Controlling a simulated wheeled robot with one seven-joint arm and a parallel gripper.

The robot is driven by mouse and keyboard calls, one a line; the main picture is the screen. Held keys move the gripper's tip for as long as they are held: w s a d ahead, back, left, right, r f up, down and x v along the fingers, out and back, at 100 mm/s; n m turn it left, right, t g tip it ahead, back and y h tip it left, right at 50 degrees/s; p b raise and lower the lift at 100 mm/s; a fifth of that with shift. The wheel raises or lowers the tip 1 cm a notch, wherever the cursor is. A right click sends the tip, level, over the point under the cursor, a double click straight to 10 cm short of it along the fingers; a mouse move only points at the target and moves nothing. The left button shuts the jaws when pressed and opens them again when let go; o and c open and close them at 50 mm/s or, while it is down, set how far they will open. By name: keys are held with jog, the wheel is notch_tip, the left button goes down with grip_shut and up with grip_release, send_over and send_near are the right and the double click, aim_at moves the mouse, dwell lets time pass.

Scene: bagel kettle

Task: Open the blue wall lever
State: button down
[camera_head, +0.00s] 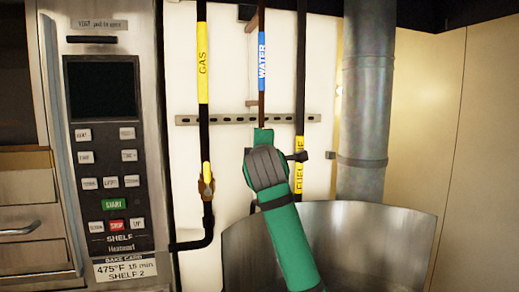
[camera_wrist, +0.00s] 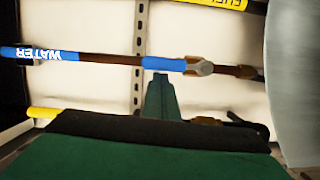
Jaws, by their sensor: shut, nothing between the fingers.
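The blue wall lever (camera_wrist: 165,64) shows in the wrist view, lying along the brown water pipe (camera_wrist: 232,70) beside its round valve end (camera_wrist: 203,68). My green gripper (camera_wrist: 160,76) is shut, with its tip right at the lever's lower edge in that view; I cannot tell whether it touches. In the head view my gripper (camera_head: 263,135) is in front of the water pipe, below the blue WATER label (camera_head: 262,62), and hides the lever and valve there.
The gas pipe (camera_head: 203,130) with a yellow lever (camera_head: 207,176) is to the left. The fuel line (camera_head: 300,90) is close on the right. A metal rail (camera_head: 220,119) crosses the wall. A steel kettle (camera_head: 385,240) stands below right, an oven panel (camera_head: 105,160) at left.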

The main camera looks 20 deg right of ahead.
jog(key=shift+d, duration=0.1)
jog(key=s+a, duration=0.6)
jog(key=s, duration=0.3)
jog(key=shift+s+a, duration=0.3)
jog(key=shift+s, duration=0.05)
jog(key=shift+a, duration=0.1)
